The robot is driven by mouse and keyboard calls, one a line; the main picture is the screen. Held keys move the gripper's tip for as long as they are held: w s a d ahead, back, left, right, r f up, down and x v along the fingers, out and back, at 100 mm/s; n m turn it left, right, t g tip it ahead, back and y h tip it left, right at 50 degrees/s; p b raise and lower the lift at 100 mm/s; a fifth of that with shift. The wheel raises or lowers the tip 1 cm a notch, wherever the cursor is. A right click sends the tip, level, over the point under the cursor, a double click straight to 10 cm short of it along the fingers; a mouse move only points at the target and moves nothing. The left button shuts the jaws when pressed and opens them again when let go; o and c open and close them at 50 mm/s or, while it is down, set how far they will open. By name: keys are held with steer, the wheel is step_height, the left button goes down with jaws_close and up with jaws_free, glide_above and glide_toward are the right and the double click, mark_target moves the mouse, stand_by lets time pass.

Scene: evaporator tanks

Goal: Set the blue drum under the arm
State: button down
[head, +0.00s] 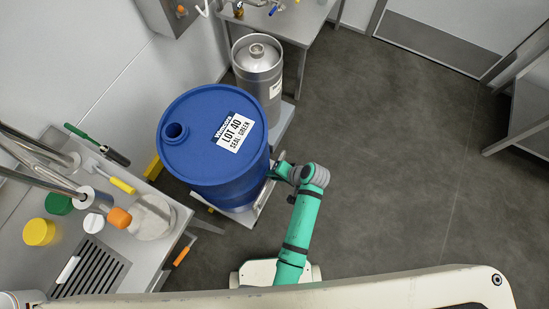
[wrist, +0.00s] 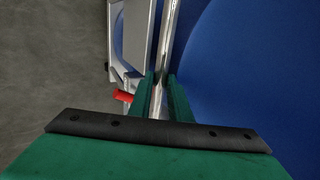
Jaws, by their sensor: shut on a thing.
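The blue drum (head: 190,150) stands upright on a low pale platform (head: 262,205). Its lid has an open round bung and a white label reading "LOT 40". In the wrist view my gripper (wrist: 160,92) is shut on a shiny metal bar (wrist: 166,45) that runs alongside the blue drum wall (wrist: 250,70). The bar's ends and most of the platform are hidden. Metal pipes (head: 40,150) reach over the bench at left; I cannot tell whether one is the task's arm.
A steel keg (head: 257,62) stands just behind the drum. The left bench (head: 105,245) holds a yellow lid (head: 39,232), a white flask (head: 152,217) and tools. A red part (wrist: 122,96) lies close to my fingers. Open grey floor (head: 400,170) extends right.

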steer(key=shift+s+d+f, duration=0.1)
steer(key=shift+s+d, duration=0.2)
steer(key=shift+s, duration=0.2)
steer(key=shift+d, duration=0.1)
steer(key=c, duration=1.9)
jaws_free()
steer(key=shift+w, duration=0.2)
steer(key=shift+r, duration=0.2)
steer(key=v, duration=1)
steer(key=shift+s+r, duration=0.1)
steer(key=shift+r, duration=0.2)
